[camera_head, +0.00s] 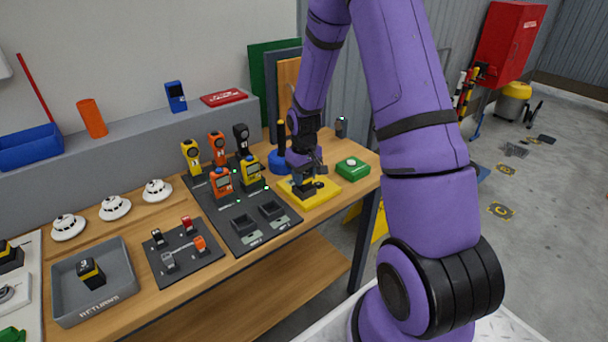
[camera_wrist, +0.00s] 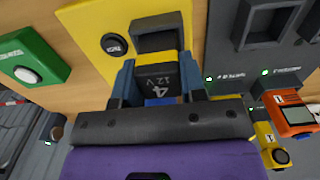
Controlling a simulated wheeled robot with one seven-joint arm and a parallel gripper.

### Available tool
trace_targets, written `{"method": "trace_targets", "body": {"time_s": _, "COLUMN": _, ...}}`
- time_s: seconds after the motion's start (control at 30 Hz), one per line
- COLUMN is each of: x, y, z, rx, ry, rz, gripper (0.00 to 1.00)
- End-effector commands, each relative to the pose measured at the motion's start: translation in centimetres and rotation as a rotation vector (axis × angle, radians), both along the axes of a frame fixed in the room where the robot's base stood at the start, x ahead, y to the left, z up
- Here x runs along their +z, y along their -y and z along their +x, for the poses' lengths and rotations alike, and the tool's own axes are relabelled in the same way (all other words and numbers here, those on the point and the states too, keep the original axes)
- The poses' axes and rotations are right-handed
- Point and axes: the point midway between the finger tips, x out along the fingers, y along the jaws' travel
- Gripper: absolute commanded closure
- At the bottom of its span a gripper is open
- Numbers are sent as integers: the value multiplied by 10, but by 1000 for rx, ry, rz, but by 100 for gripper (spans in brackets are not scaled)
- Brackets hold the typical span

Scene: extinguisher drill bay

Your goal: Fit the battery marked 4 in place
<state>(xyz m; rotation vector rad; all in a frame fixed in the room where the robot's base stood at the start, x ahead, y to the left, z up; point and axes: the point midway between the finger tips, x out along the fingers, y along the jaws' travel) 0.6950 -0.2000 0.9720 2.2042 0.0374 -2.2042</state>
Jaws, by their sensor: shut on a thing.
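The battery marked 4 (camera_wrist: 158,82) is a dark block that also reads 12V. My gripper (camera_wrist: 157,78) is shut on it, one finger on each side. The yellow block (camera_wrist: 85,40) has a dark square socket (camera_wrist: 153,38) and a round TEST button (camera_wrist: 114,45). In the wrist view the battery overlaps the near edge of this socket; I cannot tell whether it is above it or partly in it. In the head view my gripper (camera_head: 304,172) points down over the yellow block (camera_head: 325,195), and the fingers largely hide the battery.
A green box (camera_head: 352,169) stands right of the yellow block. To the left, a dark board (camera_head: 222,204) carries several handheld meters and two empty square recesses. A grey RETURNS tray (camera_head: 125,284) holds a black and yellow battery (camera_head: 91,275). A blue round stand (camera_head: 279,163) is close behind my gripper.

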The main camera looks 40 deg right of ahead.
Motion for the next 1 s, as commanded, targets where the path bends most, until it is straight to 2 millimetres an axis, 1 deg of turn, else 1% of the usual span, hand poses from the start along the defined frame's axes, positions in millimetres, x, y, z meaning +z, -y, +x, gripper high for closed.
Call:
{"method": "trace_targets", "body": {"time_s": 0.67, "x": -7, "y": 0, "z": 0, "rx": 0, "ry": 0, "rz": 0, "gripper": 95}}
{"method": "trace_targets", "body": {"time_s": 0.7, "x": -7, "y": 0, "z": 0, "rx": 0, "ry": 0, "rz": 0, "gripper": 55}}
{"method": "trace_targets", "body": {"time_s": 0.77, "x": -7, "y": 0, "z": 0, "rx": 0, "ry": 0, "rz": 0, "gripper": 41}}
{"method": "trace_targets", "body": {"time_s": 0.8, "x": -7, "y": 0, "z": 0, "rx": 0, "ry": 0, "rz": 0, "gripper": 32}}
{"method": "trace_targets", "body": {"time_s": 1.0, "x": -7, "y": 0, "z": 0, "rx": 0, "ry": 0, "rz": 0, "gripper": 32}}
